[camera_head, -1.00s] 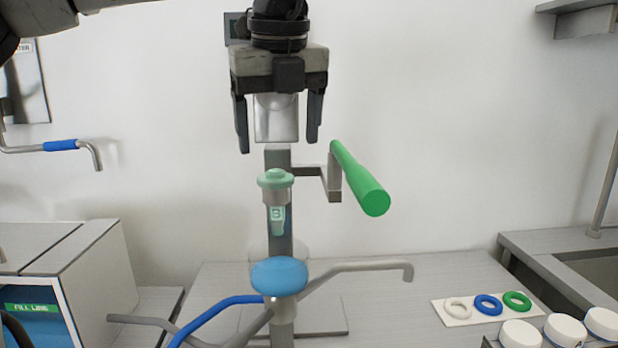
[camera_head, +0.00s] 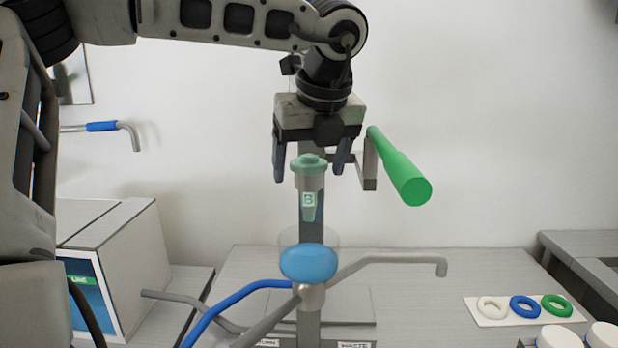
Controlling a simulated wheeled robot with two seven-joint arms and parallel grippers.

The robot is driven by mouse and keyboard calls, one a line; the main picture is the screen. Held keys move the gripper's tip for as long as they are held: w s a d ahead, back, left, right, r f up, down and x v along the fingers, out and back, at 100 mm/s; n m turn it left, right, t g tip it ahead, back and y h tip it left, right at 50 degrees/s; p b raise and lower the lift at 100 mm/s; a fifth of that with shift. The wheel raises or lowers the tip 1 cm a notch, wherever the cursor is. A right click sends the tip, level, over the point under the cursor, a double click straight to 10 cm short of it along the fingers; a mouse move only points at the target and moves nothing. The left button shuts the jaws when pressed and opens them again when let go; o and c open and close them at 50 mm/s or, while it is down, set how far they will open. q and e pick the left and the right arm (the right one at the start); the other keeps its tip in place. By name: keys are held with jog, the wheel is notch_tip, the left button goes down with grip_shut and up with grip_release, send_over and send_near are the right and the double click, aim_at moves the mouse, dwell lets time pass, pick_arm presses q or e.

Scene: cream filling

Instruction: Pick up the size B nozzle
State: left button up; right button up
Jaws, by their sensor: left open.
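The size B nozzle (camera_head: 308,190) is a small upright piece with a green cap, a grey body and a light green tip marked B. It stands in front of the grey post, above the blue round knob (camera_head: 308,263). My left gripper (camera_head: 311,172) points down with its fingers apart, one on each side of the green cap in the picture. The cap overlaps the space between the fingers, and I cannot tell whether they touch it. My right gripper does not show.
A green handle (camera_head: 402,168) sticks out close to the right of the gripper. Blue (camera_head: 238,304) and grey pipes branch from the post below. A white box (camera_head: 125,262) stands at left. White, blue and green rings lie on a white card (camera_head: 482,318) at right.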

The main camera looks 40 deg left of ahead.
pick_arm(q)
jog(key=shift+p+x, duration=0.3)
jog(key=shift+x, duration=1.6)
jog(key=c, duration=1.2)
jog(key=shift+r, duration=0.1)
